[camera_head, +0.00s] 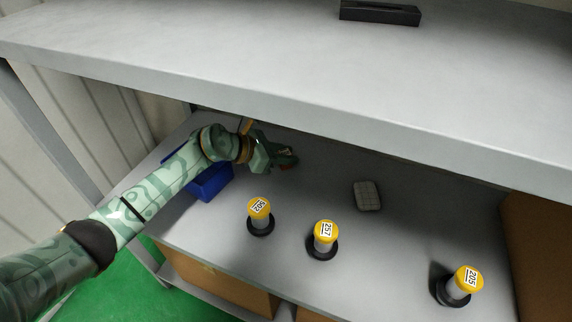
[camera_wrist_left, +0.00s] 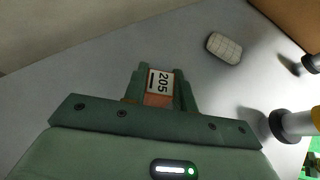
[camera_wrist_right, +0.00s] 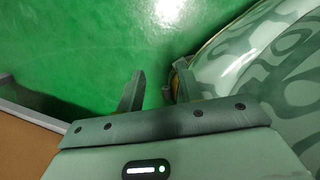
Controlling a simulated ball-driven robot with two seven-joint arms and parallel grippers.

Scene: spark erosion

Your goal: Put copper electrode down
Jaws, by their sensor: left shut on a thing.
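My left gripper (camera_head: 275,155) reaches under the upper shelf, over the back left of the lower shelf. In the left wrist view my left gripper (camera_wrist_left: 160,88) is shut on the copper electrode (camera_wrist_left: 158,99). The electrode shows a copper-coloured face and a white label reading 205 between the fingers. In the head view the electrode (camera_head: 288,163) is mostly hidden by the gripper, and I cannot tell whether it touches the shelf. My right gripper (camera_wrist_right: 155,92) is open and empty above the green floor; it is not in the head view.
Yellow-topped holders labelled 502 (camera_head: 259,207), 257 (camera_head: 325,232) and 205 (camera_head: 467,280) stand along the front of the lower shelf. A pale gridded block (camera_head: 367,196) lies behind them. A blue bin (camera_head: 211,185) sits under my left arm. The upper shelf (camera_head: 300,60) overhangs.

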